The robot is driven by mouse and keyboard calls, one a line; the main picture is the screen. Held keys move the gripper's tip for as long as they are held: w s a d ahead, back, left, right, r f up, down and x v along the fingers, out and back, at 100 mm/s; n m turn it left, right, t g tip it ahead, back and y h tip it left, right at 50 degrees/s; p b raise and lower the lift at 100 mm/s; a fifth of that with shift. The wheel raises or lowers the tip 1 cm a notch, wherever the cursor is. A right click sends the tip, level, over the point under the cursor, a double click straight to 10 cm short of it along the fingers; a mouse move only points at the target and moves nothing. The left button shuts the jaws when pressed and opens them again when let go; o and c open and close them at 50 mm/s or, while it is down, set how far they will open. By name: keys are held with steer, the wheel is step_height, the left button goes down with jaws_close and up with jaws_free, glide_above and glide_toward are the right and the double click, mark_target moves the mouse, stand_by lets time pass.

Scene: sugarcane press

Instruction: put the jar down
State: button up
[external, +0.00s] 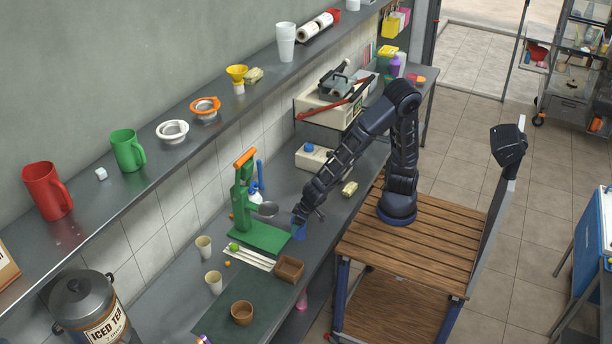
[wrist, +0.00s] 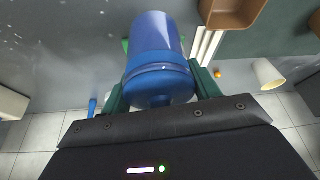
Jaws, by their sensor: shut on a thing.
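The jar is blue and partly see-through. In the wrist view the jar (wrist: 157,45) lies between the two dark green fingers of my gripper (wrist: 163,92), which is shut on it. In the external view my gripper (external: 300,218) points down at the front part of the counter, just right of the green press (external: 258,236). A small blue part of the jar (external: 299,232) shows below it there. The jar is low over the counter; I cannot tell whether its base touches the surface.
White sticks (external: 248,257), a brown box (external: 289,269) and a brown bowl (external: 242,313) are nearby on the counter (external: 325,230). Paper cups (external: 204,247) stand farther left. A yellowish block (external: 349,189) lies to the right. The counter's front edge is close to the jar.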

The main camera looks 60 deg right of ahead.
steer(key=shift+f, duration=4.9)
steer(key=shift+f, duration=0.15)
steer(key=o, duration=1.1)
steer(key=shift+o, duration=0.2)
steer(key=v, duration=1.2)
steer(key=shift+w, duration=0.1)
